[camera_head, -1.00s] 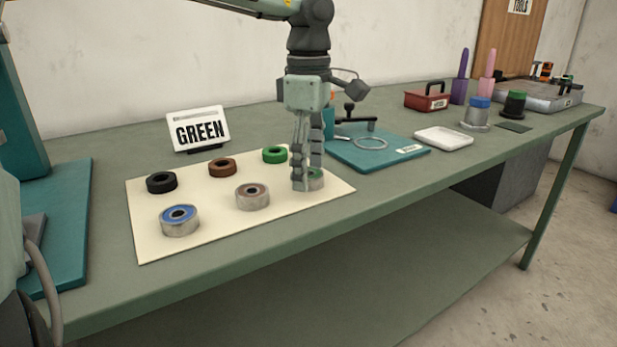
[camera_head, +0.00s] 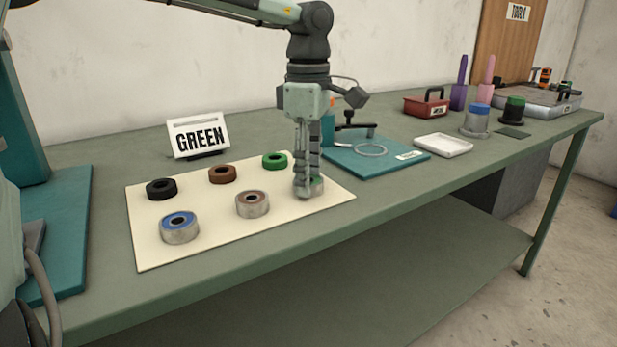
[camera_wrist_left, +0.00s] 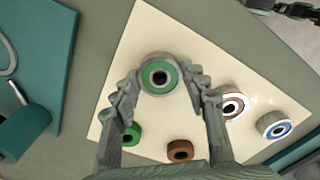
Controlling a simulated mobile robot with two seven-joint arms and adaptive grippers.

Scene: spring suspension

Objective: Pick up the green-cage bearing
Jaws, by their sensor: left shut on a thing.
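The green-cage bearing (camera_wrist_left: 161,76) is a metal ring with a green inner band, seen in the left wrist view between my left gripper's fingers. In the head view only a part of the bearing (camera_head: 318,187) shows, at the right end of the cream mat. My left gripper (camera_head: 309,190) points down there and is shut on the bearing; its fingers also show in the left wrist view (camera_wrist_left: 163,90). Whether the bearing touches the mat is hard to tell. My right gripper is not in view.
The cream mat (camera_head: 215,239) also bears a blue bearing (camera_head: 180,228), a brown bearing (camera_head: 252,204), and black (camera_head: 161,189), brown (camera_head: 222,174) and green (camera_head: 275,161) rings. A GREEN sign (camera_head: 198,134) stands behind. A teal board (camera_head: 375,161) and white tray (camera_head: 443,145) lie to the right.

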